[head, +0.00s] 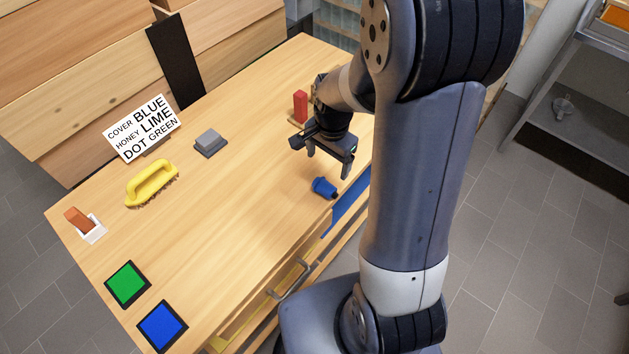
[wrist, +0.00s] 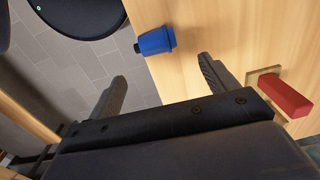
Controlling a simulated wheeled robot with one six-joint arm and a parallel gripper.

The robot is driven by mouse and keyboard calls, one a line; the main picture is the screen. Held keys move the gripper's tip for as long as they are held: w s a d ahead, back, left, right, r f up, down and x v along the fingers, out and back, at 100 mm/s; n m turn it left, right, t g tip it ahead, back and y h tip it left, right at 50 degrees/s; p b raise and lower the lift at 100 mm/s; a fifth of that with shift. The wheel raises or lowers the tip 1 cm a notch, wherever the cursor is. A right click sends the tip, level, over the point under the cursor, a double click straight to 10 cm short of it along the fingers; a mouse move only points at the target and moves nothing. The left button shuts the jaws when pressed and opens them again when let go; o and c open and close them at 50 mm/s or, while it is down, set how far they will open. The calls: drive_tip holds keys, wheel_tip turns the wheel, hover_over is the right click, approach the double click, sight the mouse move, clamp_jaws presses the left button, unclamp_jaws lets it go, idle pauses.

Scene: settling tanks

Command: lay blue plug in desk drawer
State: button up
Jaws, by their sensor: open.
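The blue plug (head: 325,187) lies on its side on the wooden desk (head: 235,210), close to the desk's front edge. It also shows in the wrist view (wrist: 156,41), beyond the fingertips. My gripper (head: 329,162) is open and empty above the desk, a little behind the plug and apart from it. Its two fingers also show in the wrist view (wrist: 163,75). The desk's front has a drawer handle (head: 292,279). A blue surface (head: 347,200) shows below the front edge beside my arm. My arm hides part of the desk's front, and I cannot tell how far any drawer stands open.
A red block (head: 300,106) on a wooden base stands behind my gripper. A grey block (head: 210,143), a yellow brush (head: 152,183), a word sign (head: 142,128), an orange-and-white switch (head: 85,224), a green pad (head: 128,284) and a blue pad (head: 162,326) are farther left. The middle of the desk is clear.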

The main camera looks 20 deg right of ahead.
sight(326, 182)
drive_tip(key=shift+w+a+f+p, duration=0.1)
drive_tip(key=shift+f+p, duration=0.5)
drive_tip(key=shift+f, duration=4.7)
drive_tip(key=c, duration=1.2)
drive_tip(key=shift+r, duration=0.15)
